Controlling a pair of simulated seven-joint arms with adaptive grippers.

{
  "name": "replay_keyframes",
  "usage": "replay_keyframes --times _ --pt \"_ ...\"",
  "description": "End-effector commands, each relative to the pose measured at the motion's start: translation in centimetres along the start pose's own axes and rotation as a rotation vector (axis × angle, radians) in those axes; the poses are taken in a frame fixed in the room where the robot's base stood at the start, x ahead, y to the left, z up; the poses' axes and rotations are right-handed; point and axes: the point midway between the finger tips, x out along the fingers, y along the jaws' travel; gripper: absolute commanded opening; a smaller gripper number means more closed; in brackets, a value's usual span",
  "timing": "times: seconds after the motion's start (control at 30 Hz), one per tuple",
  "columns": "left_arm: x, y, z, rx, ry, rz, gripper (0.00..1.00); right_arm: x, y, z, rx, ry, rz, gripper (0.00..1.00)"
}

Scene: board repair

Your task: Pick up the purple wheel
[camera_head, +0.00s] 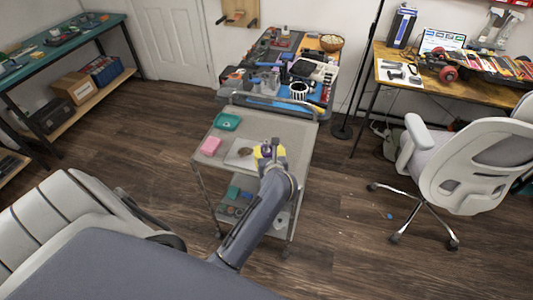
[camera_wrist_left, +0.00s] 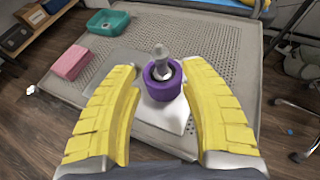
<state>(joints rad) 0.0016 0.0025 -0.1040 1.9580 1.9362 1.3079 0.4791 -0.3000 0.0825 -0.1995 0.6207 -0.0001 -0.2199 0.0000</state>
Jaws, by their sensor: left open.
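In the left wrist view the purple wheel (camera_wrist_left: 163,86) sits on a white base on the perforated cart top (camera_wrist_left: 215,62). A grey metal stem stands up from its centre. My left gripper (camera_wrist_left: 163,92) is open, with its yellow fingers to the left and right of the wheel and visible gaps on both sides. In the head view my left gripper (camera_head: 268,152) is over the cart and largely covers the wheel. My right gripper does not show.
A pink block (camera_wrist_left: 71,62) and a teal container (camera_wrist_left: 109,23) lie on the cart to the left. A cluttered workbench (camera_head: 325,112) stands behind the cart. A white office chair (camera_head: 465,165) is at the right. The cart top right of the wheel is clear.

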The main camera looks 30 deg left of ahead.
Motion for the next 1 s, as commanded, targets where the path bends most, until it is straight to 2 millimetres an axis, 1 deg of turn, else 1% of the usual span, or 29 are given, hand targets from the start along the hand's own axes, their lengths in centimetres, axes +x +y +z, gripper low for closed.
replay_keyframes --times 0.17,0.4,0.5,0.63,0.87,0.9,1.0 --pt "0.9 0.0 0.2 0.001 -0.002 0.001 0.44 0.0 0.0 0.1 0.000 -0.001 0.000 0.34" --pt "3.8 -0.1 0.3 0.003 -0.001 0.001 0.44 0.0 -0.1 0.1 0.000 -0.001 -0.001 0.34" --pt "4.7 -0.1 0.3 0.002 -0.001 0.000 0.44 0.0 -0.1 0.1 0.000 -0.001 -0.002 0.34" --pt "5.3 -0.1 0.3 0.001 0.000 0.001 0.44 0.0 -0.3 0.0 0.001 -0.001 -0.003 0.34" --pt "5.3 -0.1 0.3 0.001 0.000 0.001 0.44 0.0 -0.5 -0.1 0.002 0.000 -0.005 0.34" --pt "5.3 -0.1 0.3 0.001 0.000 0.001 0.45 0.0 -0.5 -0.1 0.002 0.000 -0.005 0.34" --pt "5.3 -0.1 0.3 0.001 0.000 0.001 0.34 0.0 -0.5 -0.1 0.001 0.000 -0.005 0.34"
